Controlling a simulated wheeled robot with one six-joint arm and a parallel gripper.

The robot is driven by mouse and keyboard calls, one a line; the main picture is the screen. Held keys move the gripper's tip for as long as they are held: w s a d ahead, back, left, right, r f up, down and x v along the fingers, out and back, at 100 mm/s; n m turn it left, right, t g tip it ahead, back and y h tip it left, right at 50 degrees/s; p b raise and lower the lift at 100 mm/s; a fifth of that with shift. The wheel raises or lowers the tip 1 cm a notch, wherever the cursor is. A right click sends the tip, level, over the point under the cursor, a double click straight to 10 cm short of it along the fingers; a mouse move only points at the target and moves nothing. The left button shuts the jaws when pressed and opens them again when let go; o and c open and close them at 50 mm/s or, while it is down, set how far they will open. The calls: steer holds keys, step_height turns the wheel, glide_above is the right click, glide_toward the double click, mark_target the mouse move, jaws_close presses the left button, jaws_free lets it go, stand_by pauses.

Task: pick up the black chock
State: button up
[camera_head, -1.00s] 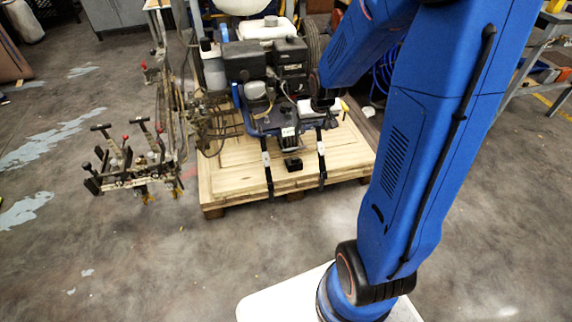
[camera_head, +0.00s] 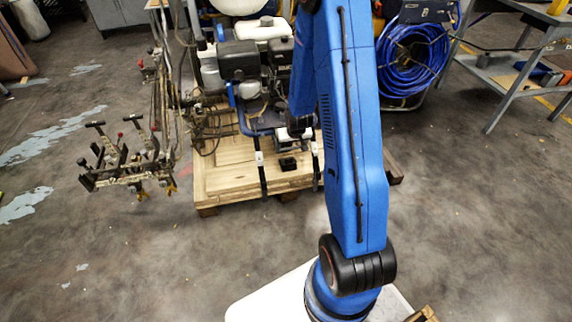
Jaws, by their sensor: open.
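The black chock (camera_head: 288,163) is a small dark block on the wooden pallet (camera_head: 222,184), near its front edge. It sits between two dark straps that run down over the pallet's front. My gripper (camera_head: 299,126) is the small dark end of my blue forearm, above and slightly right of the chock in the picture and apart from it. It is open, with nothing seen in it. My arm and the machine behind blur the outline of its fingers.
The line striper (camera_head: 245,75) stands on the pallet, its engine close behind the chock. Its bracket with levers (camera_head: 125,160) sticks out left. A blue hose reel (camera_head: 412,55) and a grey metal table (camera_head: 510,75) stand right. The floor in front is clear.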

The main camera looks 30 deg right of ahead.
mark_target(289, 158)
steer(key=x, duration=1.1)
steer(key=shift+w+f, duration=0.1)
steer(key=shift+s+x, duration=0.15)
steer(key=shift+x, duration=0.8)
steer(key=shift+s+x, duration=0.2)
steer(key=shift+x, duration=1.6)
steer(key=shift+d, duration=0.1)
steer(key=c, duration=1.5)
